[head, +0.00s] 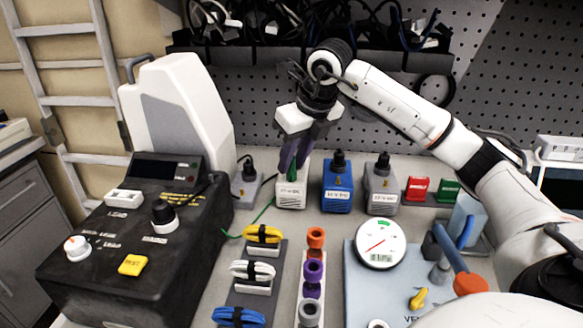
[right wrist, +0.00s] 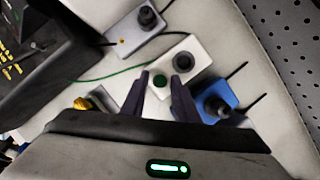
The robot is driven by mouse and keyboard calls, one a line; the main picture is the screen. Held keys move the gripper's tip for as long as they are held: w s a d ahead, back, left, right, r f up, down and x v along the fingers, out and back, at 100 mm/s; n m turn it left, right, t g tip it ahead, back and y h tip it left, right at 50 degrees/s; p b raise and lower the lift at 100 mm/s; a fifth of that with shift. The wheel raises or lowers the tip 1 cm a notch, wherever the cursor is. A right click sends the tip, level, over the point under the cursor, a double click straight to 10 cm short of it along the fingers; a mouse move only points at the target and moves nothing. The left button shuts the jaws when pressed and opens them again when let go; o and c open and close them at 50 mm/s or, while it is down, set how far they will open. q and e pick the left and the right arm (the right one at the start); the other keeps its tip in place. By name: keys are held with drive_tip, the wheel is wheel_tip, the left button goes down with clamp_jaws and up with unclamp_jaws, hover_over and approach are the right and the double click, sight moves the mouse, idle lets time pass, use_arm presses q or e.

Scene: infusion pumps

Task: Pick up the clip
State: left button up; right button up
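A small green part (head: 292,174), which looks like the clip, stands at the top of a white box (head: 291,195) in the head view. It also shows as a dark green round top (right wrist: 159,82) in the right wrist view. A green wire (head: 262,213) runs from near this box to the left. My right gripper (head: 292,162) points down over the box, its dark fingers on either side of the green part. In the right wrist view the fingertips (right wrist: 160,78) are apart, with a gap around the green top. My left gripper is not in view.
A blue box (head: 337,188) and a grey box (head: 381,190) stand right of the white box. A black console (head: 130,235) stands at left. Coiled cables (head: 261,235), a round gauge (head: 380,243) and a light-blue mat (head: 392,290) lie in front. A pegboard rises behind.

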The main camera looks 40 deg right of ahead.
drive_tip(key=shift+x, duration=0.85)
drive_tip(key=shift+c, duration=0.5)
clamp_jaws()
drive_tip(key=shift+r, duration=0.1)
